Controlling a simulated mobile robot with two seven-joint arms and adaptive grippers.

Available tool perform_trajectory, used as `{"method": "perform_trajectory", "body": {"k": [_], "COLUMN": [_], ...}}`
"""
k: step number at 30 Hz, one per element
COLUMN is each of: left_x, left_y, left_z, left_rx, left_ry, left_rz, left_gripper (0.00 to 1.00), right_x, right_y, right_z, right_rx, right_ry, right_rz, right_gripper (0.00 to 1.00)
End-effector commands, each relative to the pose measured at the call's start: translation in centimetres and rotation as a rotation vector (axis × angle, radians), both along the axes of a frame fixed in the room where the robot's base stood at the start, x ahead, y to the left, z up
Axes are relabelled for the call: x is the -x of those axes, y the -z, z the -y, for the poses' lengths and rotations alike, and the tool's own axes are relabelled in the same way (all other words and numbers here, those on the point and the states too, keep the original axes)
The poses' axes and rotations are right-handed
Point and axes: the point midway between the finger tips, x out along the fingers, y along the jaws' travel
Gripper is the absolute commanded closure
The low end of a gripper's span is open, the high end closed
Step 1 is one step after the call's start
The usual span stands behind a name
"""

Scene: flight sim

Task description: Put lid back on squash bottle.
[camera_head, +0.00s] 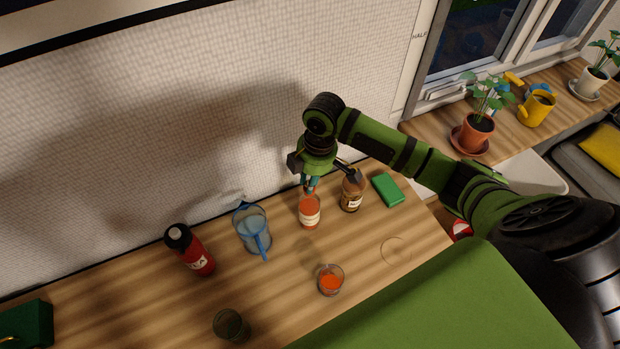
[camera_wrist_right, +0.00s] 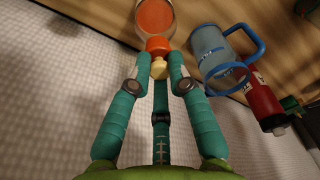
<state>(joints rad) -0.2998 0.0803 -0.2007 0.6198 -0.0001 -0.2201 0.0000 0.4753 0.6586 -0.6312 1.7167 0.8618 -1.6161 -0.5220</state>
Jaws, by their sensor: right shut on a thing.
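The squash bottle (camera_head: 309,211), orange with a pale label, stands upright on the wooden counter. My right gripper (camera_head: 311,187) is directly over its top, pointing down. In the right wrist view the teal fingers (camera_wrist_right: 158,76) are shut on a small cream lid (camera_wrist_right: 157,69). The orange top of the squash bottle (camera_wrist_right: 158,45) shows right beside the lid, in line with it. I cannot tell whether the lid touches or sits on the bottle's neck. The fingers hide part of the lid. My left gripper is not in view.
A brown bottle (camera_head: 351,192) stands close to the right, with a green block (camera_head: 387,189) beyond. A glass of orange drink (camera_head: 330,280) is in front, and a dark glass (camera_head: 230,325) is nearer.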

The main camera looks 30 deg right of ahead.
Motion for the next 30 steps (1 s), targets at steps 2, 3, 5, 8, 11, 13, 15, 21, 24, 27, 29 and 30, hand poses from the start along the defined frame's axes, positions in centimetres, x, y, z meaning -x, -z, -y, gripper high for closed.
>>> {"method": "perform_trajectory", "body": {"k": [2,3,5,8,11,13,15,21,24,27,29,30], "left_x": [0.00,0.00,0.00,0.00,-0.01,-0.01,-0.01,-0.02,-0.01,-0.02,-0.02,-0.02], "left_y": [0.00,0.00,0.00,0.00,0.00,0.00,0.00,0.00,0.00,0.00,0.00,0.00], "left_z": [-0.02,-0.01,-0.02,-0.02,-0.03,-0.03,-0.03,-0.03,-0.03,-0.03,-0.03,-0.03], "left_rx": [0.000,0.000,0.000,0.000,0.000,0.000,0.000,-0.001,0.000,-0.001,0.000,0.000], "left_ry": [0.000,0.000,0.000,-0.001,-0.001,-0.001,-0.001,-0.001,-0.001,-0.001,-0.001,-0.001], "left_rz": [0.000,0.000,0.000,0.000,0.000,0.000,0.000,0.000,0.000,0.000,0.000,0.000], "left_gripper": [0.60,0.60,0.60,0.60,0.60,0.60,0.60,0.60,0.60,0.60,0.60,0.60], "right_x": [0.00,-0.01,0.00,-0.01,-0.02,-0.02,-0.02,-0.01,-0.01,-0.01,-0.01,-0.01], "right_y": [0.03,0.04,0.04,0.03,0.03,0.03,0.03,0.03,0.03,0.03,0.03,0.03], "right_z": [0.04,0.03,0.03,0.02,0.01,0.01,0.01,0.00,0.00,0.00,0.00,0.00], "right_rx": [0.001,0.001,0.000,0.000,0.000,0.000,0.000,0.000,0.000,0.000,0.000,0.000], "right_ry": [0.000,0.000,0.000,0.000,0.000,0.000,0.000,0.000,0.000,0.000,0.000,0.000], "right_rz": [0.000,0.000,0.000,0.000,0.000,0.000,0.000,0.000,0.000,0.000,0.000,0.000], "right_gripper": [0.95,0.95,0.95,0.95,0.77,0.53,0.53,0.45,0.30,0.30,0.30,0.30]}}
